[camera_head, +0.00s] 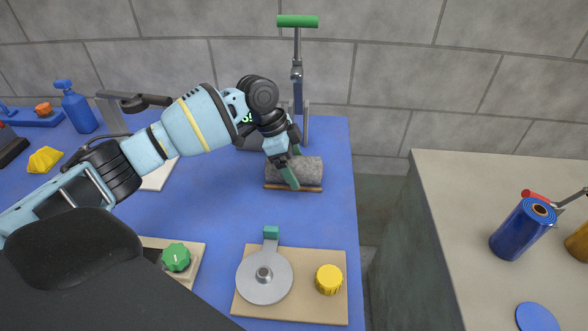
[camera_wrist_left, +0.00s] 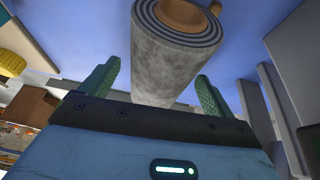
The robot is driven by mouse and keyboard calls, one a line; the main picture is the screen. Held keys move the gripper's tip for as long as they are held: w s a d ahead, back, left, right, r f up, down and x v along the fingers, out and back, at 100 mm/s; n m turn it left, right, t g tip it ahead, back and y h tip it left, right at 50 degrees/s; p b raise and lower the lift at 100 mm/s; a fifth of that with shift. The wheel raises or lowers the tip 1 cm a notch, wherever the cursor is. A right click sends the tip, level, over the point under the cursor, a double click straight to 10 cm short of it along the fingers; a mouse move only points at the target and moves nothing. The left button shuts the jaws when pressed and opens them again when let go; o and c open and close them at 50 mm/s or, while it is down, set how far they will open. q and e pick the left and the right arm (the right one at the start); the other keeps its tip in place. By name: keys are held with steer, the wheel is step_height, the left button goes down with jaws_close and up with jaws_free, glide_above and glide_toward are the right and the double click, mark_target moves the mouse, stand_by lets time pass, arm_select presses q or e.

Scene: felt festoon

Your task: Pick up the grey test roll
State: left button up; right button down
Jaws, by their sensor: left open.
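The grey test roll (camera_head: 308,170) lies on its side on a small brown base on the blue table. In the left wrist view the grey roll (camera_wrist_left: 172,62) shows its spiral end and brown core, and lies between the two green fingers. My left gripper (camera_head: 290,170) is open at the roll, with one green finger in front of it and the other behind it in the head view. In the left wrist view the left gripper's fingers (camera_wrist_left: 155,95) stand apart on either side of the roll. I cannot tell whether they touch it. My right gripper is not in view.
A press with a green handle (camera_head: 297,21) stands behind the roll. A board with a metal disc (camera_head: 264,277) and a yellow knob (camera_head: 329,279) lies in front. A grey counter with a blue roll (camera_head: 522,229) is at the right, across a gap. A blue bottle (camera_head: 78,109) stands at the left.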

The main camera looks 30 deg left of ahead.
mark_target(302, 160)
arm_select(q)
steer(key=shift+c, duration=0.5)
steer(key=c, duration=1.2)
steer(key=shift+r, duration=0.5)
steer(key=shift+w+d+r, duration=0.1)
steer(key=shift+d+r, duration=0.2)
steer(key=shift+r, duration=0.35)
steer(key=shift+w+d+r, duration=0.1)
steer(key=shift+d+r, duration=0.15)
steer(key=shift+r, duration=0.35)
steer(key=shift+w+d+b, duration=0.4)
steer(key=shift+w+d, duration=0.85)
steer(key=shift+d, duration=1.3)
steer(key=shift+w+d+b, duration=0.4)
steer(key=shift+w+d, duration=0.8)
steer(key=shift+d, duration=1.3)
steer(key=shift+w+d+b, duration=0.4)
steer(key=shift+w+d, duration=0.85)
steer(key=shift+d, duration=1.3)
